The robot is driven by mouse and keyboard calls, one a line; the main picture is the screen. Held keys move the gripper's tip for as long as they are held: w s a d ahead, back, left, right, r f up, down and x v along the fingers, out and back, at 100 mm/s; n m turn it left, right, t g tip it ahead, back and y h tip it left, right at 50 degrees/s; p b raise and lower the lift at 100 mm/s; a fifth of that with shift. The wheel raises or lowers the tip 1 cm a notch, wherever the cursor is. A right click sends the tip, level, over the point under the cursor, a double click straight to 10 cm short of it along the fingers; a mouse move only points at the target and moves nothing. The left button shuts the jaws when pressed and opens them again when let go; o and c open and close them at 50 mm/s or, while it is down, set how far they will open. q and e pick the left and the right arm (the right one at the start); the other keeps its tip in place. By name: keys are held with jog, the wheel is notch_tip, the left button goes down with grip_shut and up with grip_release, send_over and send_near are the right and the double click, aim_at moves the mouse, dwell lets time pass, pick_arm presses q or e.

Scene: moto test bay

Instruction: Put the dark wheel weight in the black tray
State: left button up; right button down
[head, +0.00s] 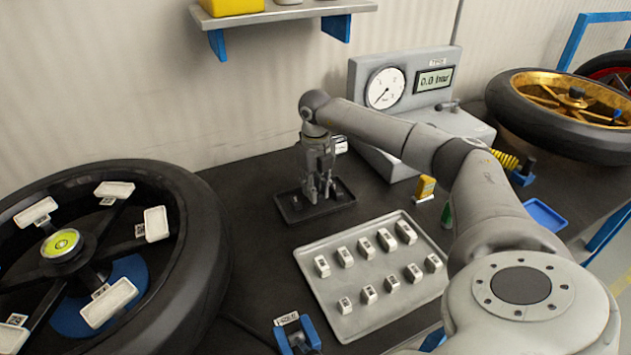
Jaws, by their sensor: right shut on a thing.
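The black tray (290,216) lies on the dark bench top near the wall, left of the grey gauge unit. My right gripper (319,194) points straight down over the middle of this tray, its fingertips low and close to the tray floor. It is shut on a small dark piece, which looks like the dark wheel weight; the fingers hide most of it. I cannot tell whether the piece touches the tray. Small dark items show in the tray on either side of the fingers. My left gripper is not in view.
A grey tray (368,325) with several light weights lies in front of the black tray. The gauge unit (400,75) is behind, right of the gripper. A yellow block (426,187) and blue tray (545,214) are farther right.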

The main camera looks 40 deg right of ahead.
jog(key=c, duration=1.2)
grip_release()
jog(key=shift+c, duration=0.2)
jog(key=shift+r+p, duration=2.95)
jog(key=shift+r, duration=0.55)
jog(key=shift+r, duration=0.1)
